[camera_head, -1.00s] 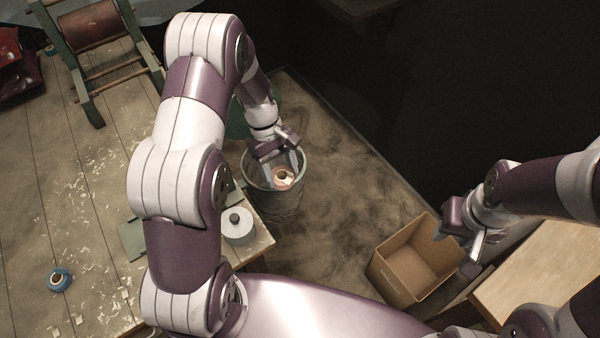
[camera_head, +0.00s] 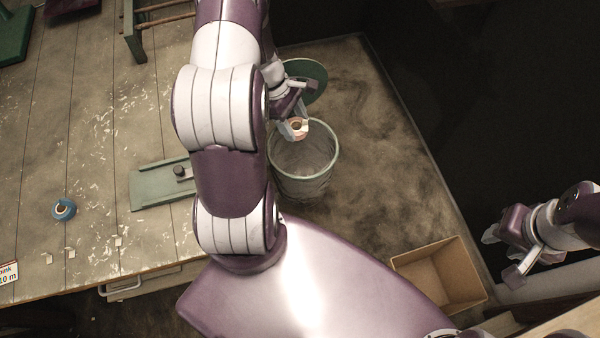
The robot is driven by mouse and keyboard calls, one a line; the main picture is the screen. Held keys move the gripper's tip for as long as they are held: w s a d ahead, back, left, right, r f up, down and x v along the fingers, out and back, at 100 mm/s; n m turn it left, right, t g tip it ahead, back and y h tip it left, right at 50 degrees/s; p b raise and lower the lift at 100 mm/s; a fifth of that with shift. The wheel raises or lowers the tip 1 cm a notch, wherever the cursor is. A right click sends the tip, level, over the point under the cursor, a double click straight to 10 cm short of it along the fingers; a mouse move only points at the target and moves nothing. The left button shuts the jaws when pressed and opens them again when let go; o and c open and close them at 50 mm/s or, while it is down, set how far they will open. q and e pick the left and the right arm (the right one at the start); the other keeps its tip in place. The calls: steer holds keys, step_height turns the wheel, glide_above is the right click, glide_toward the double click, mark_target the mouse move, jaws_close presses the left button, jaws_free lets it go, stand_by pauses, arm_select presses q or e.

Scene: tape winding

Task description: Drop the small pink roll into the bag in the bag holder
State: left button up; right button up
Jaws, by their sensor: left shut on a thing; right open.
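The small pink roll (camera_head: 298,128) is in my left gripper (camera_head: 292,122), which is shut on it. The gripper and roll are at the far rim of the bag holder, a round bin with a pale green rim (camera_head: 330,171). From this view I cannot tell how high above the rim the roll is. A bag lining (camera_head: 300,158) shows inside the bin, which looks empty. My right gripper (camera_head: 503,257) is open and empty at the right, above and beside the cardboard box.
A cardboard box (camera_head: 474,272) stands on the floor at the lower right. The worktable (camera_head: 105,130) at left holds a blue roll (camera_head: 63,210) and a green plate fixture (camera_head: 150,190). A green disc (camera_head: 308,80) is behind the bin. Floor right of the bin is clear.

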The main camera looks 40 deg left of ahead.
arm_select(q)
step_height(320, 180, down, 5)
steer(key=b, duration=0.4)
steer(key=shift+f+b, duration=0.2)
steer(key=shift+b, duration=0.1)
steer(key=o, duration=1.1)
steer(key=shift+o, duration=0.2)
steer(key=r, duration=0.2)
steer(key=d+r, duration=0.1)
steer(key=r, duration=0.1)
steer(key=shift+w+r, duration=0.1)
steer(key=shift+r, duration=0.25)
steer(key=w+d+r, duration=0.1)
steer(key=d+r, duration=0.5)
steer(key=d, duration=0.4)
steer(key=shift+w+d+r, duration=0.2)
steer(key=shift+w+d, duration=0.15)
steer(key=shift+w, duration=0.05)
